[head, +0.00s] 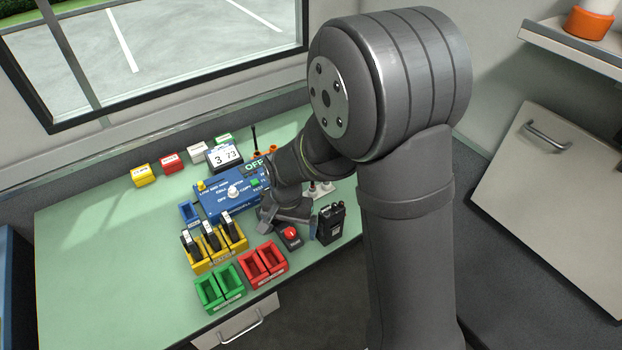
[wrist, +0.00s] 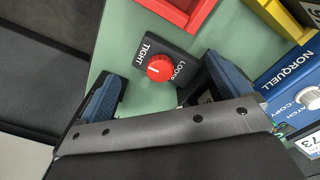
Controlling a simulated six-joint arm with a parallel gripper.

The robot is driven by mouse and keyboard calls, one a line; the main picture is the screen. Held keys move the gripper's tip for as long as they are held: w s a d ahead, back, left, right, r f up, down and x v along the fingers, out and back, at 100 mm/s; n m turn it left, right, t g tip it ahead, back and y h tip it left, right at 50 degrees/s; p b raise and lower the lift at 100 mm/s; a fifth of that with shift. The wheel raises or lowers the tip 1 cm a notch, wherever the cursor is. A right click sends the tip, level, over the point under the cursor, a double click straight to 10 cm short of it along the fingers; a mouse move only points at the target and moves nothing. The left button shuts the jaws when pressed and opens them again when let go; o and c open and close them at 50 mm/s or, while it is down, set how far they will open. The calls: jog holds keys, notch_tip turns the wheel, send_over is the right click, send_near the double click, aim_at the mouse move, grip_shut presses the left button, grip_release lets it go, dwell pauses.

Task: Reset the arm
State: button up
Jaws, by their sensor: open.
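My arm (head: 412,235) reaches over the green table and bends down to it in the head view. My gripper (head: 289,220) is low over the table at the front of the blue NORQUELL console (head: 222,207). In the wrist view my gripper (wrist: 168,80) is open, its two blue-padded fingers apart. A small black box with a red knob (wrist: 160,68), marked TIGHT and LOOSE, lies between and beyond the fingers in that view. I cannot tell whether the fingers touch it. The red knob also shows in the head view (head: 291,232).
Yellow bins (head: 221,262) with dark handsets, green bins (head: 208,294) and red bins (head: 263,276) stand at the table's front. A black radio (head: 331,224) stands close right of my gripper. The table's left side (head: 90,270) is clear. A window is behind.

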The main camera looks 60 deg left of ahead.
jog(key=a+r+n, duration=0.1)
jog(key=a+r, duration=0.1)
jog(key=r, duration=0.2)
jog(key=a+r+n, duration=0.2)
jog(key=r, duration=0.2)
jog(key=a+r+n, duration=0.1)
jog(key=a+r, duration=0.1)
jog(key=r, duration=0.2)
jog(key=shift+w+a+r+n, duration=0.2)
jog(key=shift+a+r+n, duration=0.05)
jog(key=shift+a+n, duration=0.15)
notch_tip(320, 180, up, 12)
jog(key=a+r+n, duration=0.1)
jog(key=a+n, duration=0.1)
jog(key=n, duration=0.3)
jog(key=f, duration=1)
jog(key=shift+s+d+f, duration=0.1)
jog(key=shift+d, duration=0.1)
notch_tip(320, 180, up, 10)
